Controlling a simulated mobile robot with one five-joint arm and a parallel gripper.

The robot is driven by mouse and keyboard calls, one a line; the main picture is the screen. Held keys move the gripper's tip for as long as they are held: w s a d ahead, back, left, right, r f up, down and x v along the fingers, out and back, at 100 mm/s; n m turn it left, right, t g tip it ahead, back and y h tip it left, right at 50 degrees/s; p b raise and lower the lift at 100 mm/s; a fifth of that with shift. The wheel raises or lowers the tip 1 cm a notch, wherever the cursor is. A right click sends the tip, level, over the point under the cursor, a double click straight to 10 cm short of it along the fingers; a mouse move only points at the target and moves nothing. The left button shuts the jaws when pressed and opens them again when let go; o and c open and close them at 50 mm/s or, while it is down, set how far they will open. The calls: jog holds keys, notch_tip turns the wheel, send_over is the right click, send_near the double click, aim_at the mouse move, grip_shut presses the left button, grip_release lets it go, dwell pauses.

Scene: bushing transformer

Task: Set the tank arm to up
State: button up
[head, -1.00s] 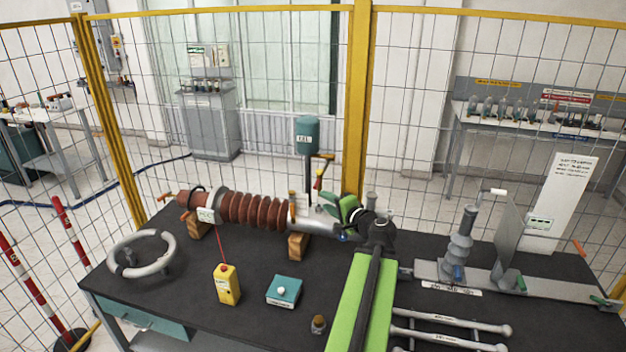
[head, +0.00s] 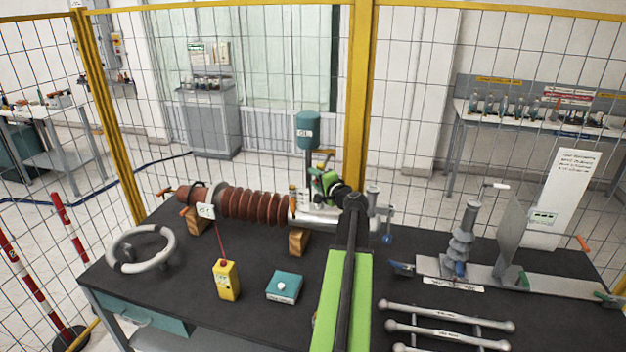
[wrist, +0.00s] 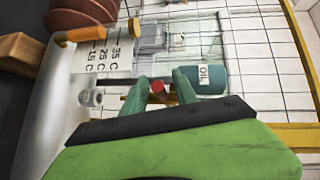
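The teal oil tank (head: 308,127) stands upright on a thin post behind the bushing; it also shows in the wrist view (wrist: 204,80), turned on its side. A red knob (wrist: 157,87) shows between my fingertips in the wrist view, near a dark rod and a small yellow piece below the tank. I cannot tell whether this is the tank arm's end. My gripper (head: 322,180), with green fingers, is at the bushing's right end, below the tank. In the wrist view my gripper (wrist: 161,82) has its fingers apart, on either side of the knob, with no clear contact.
The brown ribbed bushing (head: 250,206) lies on wooden blocks on the dark table. An orange-tipped lever (wrist: 85,35) and a printed scale are close left in the wrist view. A yellow control box (head: 227,281) and teal box (head: 284,287) stand in front. A yellow-framed mesh fence is behind.

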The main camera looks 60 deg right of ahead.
jog(key=shift+x, duration=0.95)
grip_shut()
dwell(0.6)
